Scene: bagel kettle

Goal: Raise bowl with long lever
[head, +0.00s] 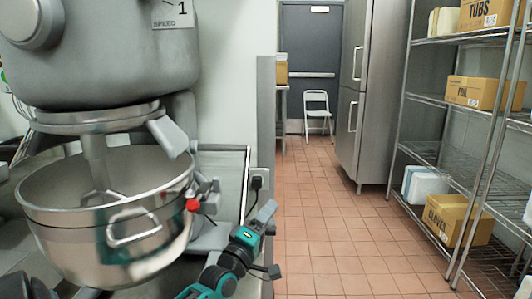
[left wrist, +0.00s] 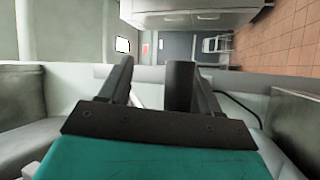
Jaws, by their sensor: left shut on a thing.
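The steel bowl (head: 112,230) hangs under the grey mixer head (head: 105,60) at the left of the head view. The beater shaft reaches down inside it, and a gap shows between rim and head. A red knob (head: 192,205) sits at the bowl's right side. My right gripper is not in view.
A socket with a black plug (head: 257,183) is on the wall end just above the gripper. The tiled floor (head: 330,225) to the right is clear. Wire shelves with boxes (head: 460,220) stand at the far right, and a white chair (head: 317,112) at the back.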

